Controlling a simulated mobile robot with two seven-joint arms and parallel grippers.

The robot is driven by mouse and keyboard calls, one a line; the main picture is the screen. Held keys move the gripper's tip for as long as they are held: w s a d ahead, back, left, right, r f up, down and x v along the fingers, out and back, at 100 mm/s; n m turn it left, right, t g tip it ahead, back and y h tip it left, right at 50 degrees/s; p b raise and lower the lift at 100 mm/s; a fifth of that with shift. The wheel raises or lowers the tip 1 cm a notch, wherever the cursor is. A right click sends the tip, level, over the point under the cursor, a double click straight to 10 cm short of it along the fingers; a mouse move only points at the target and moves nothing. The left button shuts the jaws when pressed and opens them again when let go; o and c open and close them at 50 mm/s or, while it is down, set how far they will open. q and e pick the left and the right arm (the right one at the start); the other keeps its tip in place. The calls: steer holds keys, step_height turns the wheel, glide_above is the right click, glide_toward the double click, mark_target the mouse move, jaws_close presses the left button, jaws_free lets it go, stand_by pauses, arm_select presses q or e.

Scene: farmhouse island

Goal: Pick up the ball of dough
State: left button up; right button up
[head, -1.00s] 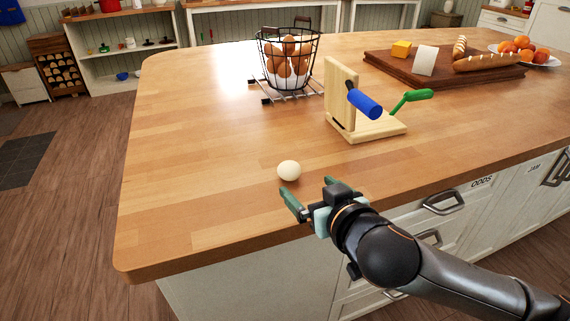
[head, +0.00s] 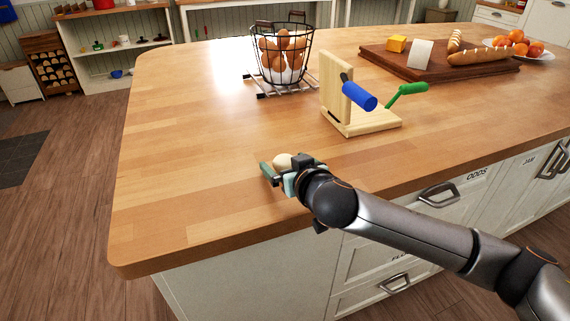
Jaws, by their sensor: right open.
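The ball of dough (head: 281,161) is a small pale, round ball on the wooden island top near its front edge. My right gripper (head: 283,167) reaches in from the lower right and is open. Its fingers are low, at the ball, with one finger to the left of it. The gripper hides the ball's lower right part, and I cannot tell whether the fingers touch it. My left gripper is not in view.
A wooden stand (head: 347,100) with a blue handle and a green handle stands behind the ball. A wire basket of eggs (head: 284,55) stands on a rack. A board (head: 440,66) with bread and cheese lies at the back right. The island top's left part is clear.

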mark_target(284, 168)
steer(key=shift+w+a, duration=0.1)
steer(key=shift+w, duration=0.15)
steer(key=c, duration=1.4)
steer(key=shift+c, duration=0.2)
steer(key=shift+r, duration=0.3)
step_height(284, 168, up, 2)
steer(key=shift+r+p, duration=0.2)
steer(key=shift+p, duration=0.1)
steer(key=s+r+p, duration=0.1)
steer(key=s+r, duration=0.9)
steer(key=s, duration=0.4)
steer(key=shift+a, duration=0.2)
